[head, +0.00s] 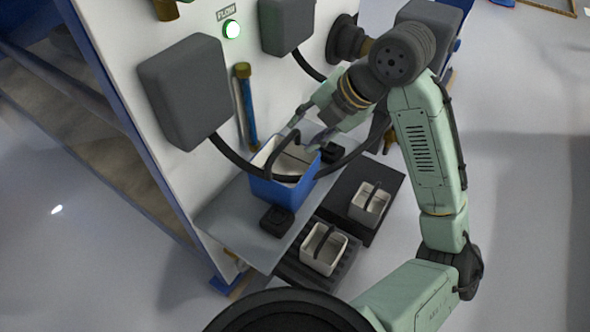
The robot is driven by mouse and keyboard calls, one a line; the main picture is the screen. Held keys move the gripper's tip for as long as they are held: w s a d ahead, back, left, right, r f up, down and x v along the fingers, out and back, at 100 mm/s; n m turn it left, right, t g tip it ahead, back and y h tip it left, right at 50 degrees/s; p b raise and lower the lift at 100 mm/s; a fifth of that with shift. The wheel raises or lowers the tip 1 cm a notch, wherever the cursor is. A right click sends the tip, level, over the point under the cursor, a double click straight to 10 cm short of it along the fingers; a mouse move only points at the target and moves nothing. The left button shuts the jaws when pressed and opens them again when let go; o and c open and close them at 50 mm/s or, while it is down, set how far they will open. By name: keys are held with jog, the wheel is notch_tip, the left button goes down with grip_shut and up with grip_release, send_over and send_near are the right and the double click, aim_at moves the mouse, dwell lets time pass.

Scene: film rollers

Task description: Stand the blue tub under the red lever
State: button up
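The blue tub (284,190) has a pale inside and a dark arched handle. It looks upright at the grey shelf (235,217) in front of the white panel, between two small dark blocks. My gripper (302,138) is at the tub's far upper edge, close to the handle. Its fingers overlap the tub and handle, so I cannot tell whether they grip or only stand beside it. No red lever can be made out. A blue lever (249,112) with a brass top hangs on the panel behind the tub.
Two pale small tubs with dark handles stand on dark stands, one nearer (323,250) and one farther right (369,204). Dark boxes (186,92) and hoses stick out from the panel (120,60). A green lamp (232,29) glows under a FLOW label. Floor at right is clear.

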aim_at(285, 143)
jog(key=x, duration=0.3)
jog(key=p+x, duration=0.1)
jog(key=x, duration=0.5)
jog(key=shift+a+r, duration=0.15)
jog(key=shift+a, duration=0.15)
jog(key=shift+c, duration=0.2)
grip_shut()
